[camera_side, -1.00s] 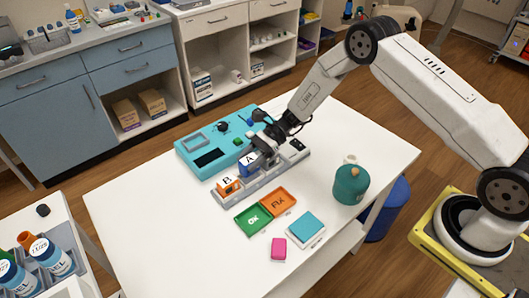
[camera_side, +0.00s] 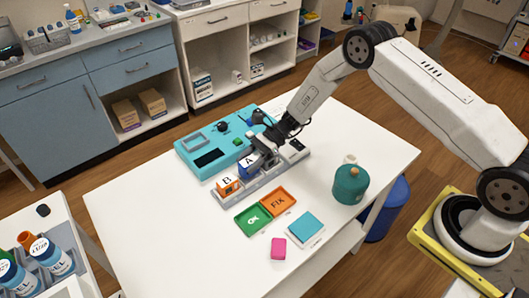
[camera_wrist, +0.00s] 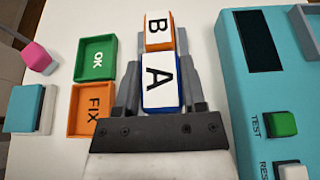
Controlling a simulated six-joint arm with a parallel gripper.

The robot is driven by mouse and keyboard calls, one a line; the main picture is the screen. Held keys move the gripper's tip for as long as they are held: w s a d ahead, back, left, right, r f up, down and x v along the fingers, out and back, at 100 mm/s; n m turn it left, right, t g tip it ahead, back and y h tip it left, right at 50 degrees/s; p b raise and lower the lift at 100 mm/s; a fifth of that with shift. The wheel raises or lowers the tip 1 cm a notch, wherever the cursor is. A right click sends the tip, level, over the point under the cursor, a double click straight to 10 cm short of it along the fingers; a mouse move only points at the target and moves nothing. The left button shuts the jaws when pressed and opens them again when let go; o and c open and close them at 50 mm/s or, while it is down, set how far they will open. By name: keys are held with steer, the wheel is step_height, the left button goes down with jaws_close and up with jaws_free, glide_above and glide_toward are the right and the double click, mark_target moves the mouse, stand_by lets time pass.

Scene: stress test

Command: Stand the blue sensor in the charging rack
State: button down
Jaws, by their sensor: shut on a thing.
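The blue sensor (camera_side: 248,168), a white-faced block marked A, is between the fingers of my gripper (camera_side: 261,158). In the wrist view, the gripper (camera_wrist: 160,82) is shut on the sensor (camera_wrist: 160,86), with a grey finger on each side. The sensor is over or in the long grey charging rack (camera_side: 268,183), beside the orange sensor (camera_side: 228,185) marked B, which stands at the rack's left end. The orange one also shows ahead in the wrist view (camera_wrist: 158,30). I cannot tell whether the blue sensor's base is seated, because that part is hidden.
A teal test panel (camera_side: 190,146) lies behind the rack. In front are a green OK tray (camera_side: 253,219), an orange FIX tray (camera_side: 279,201), a teal-topped block (camera_side: 306,228) and a pink block (camera_side: 279,248). A teal jar (camera_side: 351,185) stands at right. The table's front left is clear.

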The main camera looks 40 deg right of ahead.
steer(key=shift+c, duration=0.8)
jaws_free()
steer(key=shift+s+f, duration=0.25)
steer(key=shift+f, duration=0.3)
steer(key=shift+r, duration=0.15)
steer(key=shift+d+r, duration=0.15)
steer(key=shift+r, duration=0.4)
steer(key=v, duration=1.1)
steer(key=shift+w+d+r, duration=0.2)
steer(key=shift+d+r, duration=0.1)
steer(key=shift+r, duration=0.05)
steer(key=shift+s, duration=0.1)
